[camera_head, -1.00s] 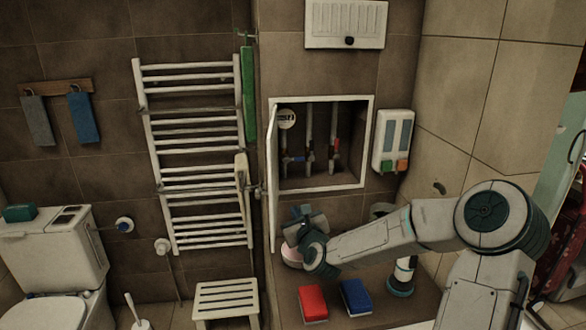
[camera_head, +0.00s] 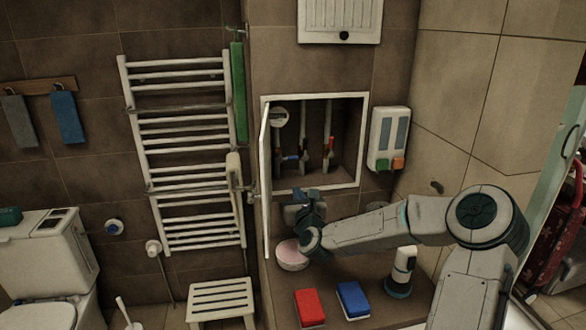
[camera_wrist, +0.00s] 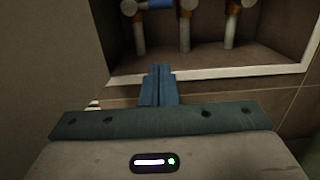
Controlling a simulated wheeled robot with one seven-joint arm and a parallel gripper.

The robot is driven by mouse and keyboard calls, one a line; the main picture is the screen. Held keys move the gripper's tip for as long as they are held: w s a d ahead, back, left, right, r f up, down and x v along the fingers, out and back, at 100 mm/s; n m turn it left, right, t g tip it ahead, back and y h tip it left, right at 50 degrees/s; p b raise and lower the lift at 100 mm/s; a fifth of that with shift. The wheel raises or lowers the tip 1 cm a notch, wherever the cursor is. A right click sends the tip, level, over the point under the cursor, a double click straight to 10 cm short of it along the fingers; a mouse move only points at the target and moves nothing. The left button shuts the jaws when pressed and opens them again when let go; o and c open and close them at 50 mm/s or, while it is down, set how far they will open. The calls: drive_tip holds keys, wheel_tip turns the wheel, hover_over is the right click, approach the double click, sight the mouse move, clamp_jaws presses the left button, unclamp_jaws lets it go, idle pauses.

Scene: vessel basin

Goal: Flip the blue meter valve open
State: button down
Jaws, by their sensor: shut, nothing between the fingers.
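The blue meter valve (camera_head: 292,157) is a small blue handle on the left pipe, inside an open wall cabinet (camera_head: 265,97). In the wrist view a blue part (camera_wrist: 157,4) shows at the top edge beside brass fittings, partly cut off. My gripper (camera_head: 304,196) is just below and in front of the cabinet's lower edge, apart from the valve. In the wrist view its blue fingers (camera_wrist: 160,72) are together and empty, pointing toward the pipes.
The cabinet door (camera_head: 265,185) stands open at the left. A valve with a red handle (camera_head: 330,149) is on a pipe to the right.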

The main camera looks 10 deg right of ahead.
sight(287, 158)
drive_tip(key=w, duration=0.2)
drive_tip(key=w+p, duration=0.1)
drive_tip(key=w, duration=0.2)
drive_tip(key=w+r+p, duration=0.1)
drive_tip(key=w, duration=0.1)
drive_tip(key=shift+w, duration=0.15)
wheel_tip(287, 158, up, 3)
drive_tip(key=shift+w+r+p, duration=0.1)
drive_tip(key=shift+p, duration=0.6)
drive_tip(key=shift+w, duration=0.15)
drive_tip(key=shift+d, duration=0.25)
